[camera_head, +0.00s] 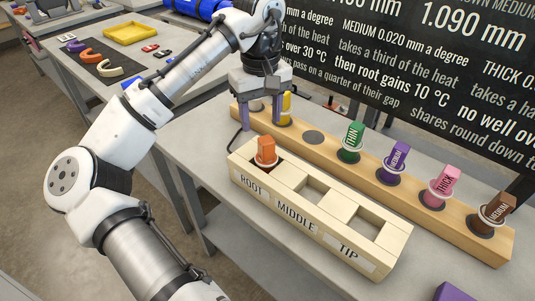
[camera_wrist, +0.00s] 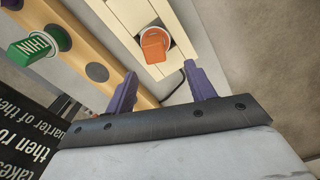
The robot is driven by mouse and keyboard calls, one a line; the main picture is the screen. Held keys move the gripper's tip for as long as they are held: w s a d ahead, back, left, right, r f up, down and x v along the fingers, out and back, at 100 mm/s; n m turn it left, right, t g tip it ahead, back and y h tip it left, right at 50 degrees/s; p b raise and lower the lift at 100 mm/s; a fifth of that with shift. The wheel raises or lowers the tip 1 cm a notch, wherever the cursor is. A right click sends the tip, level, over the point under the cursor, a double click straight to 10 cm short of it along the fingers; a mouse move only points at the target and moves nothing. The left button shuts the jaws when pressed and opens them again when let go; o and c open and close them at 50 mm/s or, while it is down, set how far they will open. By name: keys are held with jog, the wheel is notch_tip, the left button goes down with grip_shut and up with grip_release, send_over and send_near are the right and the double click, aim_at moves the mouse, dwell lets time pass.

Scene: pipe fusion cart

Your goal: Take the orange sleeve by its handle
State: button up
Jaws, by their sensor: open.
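The orange sleeve (camera_head: 265,150) stands in the ROOT compartment of the pale wooden box (camera_head: 305,232), its squared orange handle up and a white ring below it. In the wrist view the orange sleeve (camera_wrist: 154,45) lies just beyond and between the fingertips. My gripper (camera_head: 261,125) points down, its purple fingers apart and empty, near the sleeve and toward the rack behind the box. It also shows in the wrist view (camera_wrist: 161,71). I cannot tell the exact height gap. The MIDDLE (camera_head: 313,191) and TIP (camera_head: 363,226) compartments look empty.
Behind the box a long wooden rack (camera_head: 408,185) holds green (camera_head: 352,141), purple (camera_head: 396,157), pink (camera_head: 441,185) and brown (camera_head: 495,211) sleeves. A yellow sleeve (camera_head: 287,106) stands close behind my gripper. A black text board (camera_head: 420,75) rises behind the rack.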

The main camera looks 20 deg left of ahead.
aim_at(266, 139)
notch_tip(266, 139, down, 3)
jog(key=shift+f, duration=0.15)
jog(key=f+p, duration=0.1)
jog(key=f, duration=0.1)
jog(key=d+f+p, duration=0.1)
jog(key=f, duration=0.1)
jog(key=shift+s+d+f, duration=0.1)
jog(key=shift+s+f, duration=0.05)
jog(key=shift+f, duration=0.55)
jog(key=shift+c, duration=0.3)
jog(key=c, duration=1.1)
jog(key=shift+r, duration=0.15)
